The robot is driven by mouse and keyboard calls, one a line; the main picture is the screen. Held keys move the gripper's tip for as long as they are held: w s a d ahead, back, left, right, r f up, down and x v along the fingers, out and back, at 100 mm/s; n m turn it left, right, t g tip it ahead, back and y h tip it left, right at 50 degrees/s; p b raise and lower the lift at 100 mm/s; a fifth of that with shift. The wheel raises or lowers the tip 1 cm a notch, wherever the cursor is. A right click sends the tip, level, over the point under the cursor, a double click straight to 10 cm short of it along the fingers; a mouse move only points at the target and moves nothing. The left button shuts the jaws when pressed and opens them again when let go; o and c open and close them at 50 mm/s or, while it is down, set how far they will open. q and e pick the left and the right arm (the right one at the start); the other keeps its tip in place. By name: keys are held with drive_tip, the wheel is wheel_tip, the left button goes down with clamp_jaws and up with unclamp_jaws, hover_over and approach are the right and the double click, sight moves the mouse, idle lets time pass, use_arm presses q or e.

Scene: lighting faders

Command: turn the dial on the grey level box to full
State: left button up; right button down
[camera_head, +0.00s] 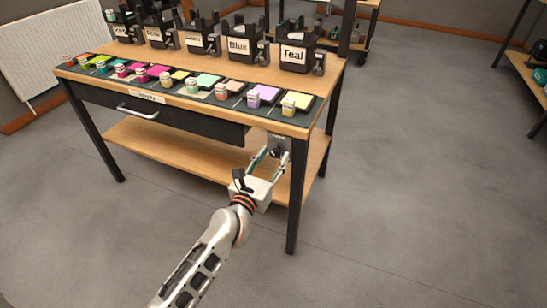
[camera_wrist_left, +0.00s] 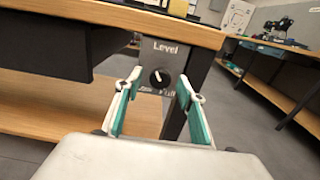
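The grey level box (camera_wrist_left: 174,58) is mounted under the tabletop at the table's right front corner, beside a dark leg. It carries a "Level" label and a round black dial (camera_wrist_left: 159,78) with a white pointer slanting up and left. A "Full" label is partly visible below right of the dial. In the head view the box (camera_head: 279,143) is small and partly behind my gripper. My left gripper (camera_head: 271,161) is open in front of it. In the left wrist view its teal-padded fingers (camera_wrist_left: 160,91) stand apart on either side of the dial. Contact cannot be told. My right gripper is out of view.
The wooden table (camera_head: 190,75) bears a row of colour swatches with small jars and several black labelled holders, such as Teal (camera_head: 295,55). A drawer (camera_head: 150,112) sits left of the box, and a lower shelf (camera_head: 170,150) below.

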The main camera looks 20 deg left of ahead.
use_arm(q)
drive_tip(key=shift+w, duration=0.2)
drive_tip(key=shift+c, duration=0.3)
drive_tip(key=c, duration=1)
drive_tip(key=shift+c, duration=0.2)
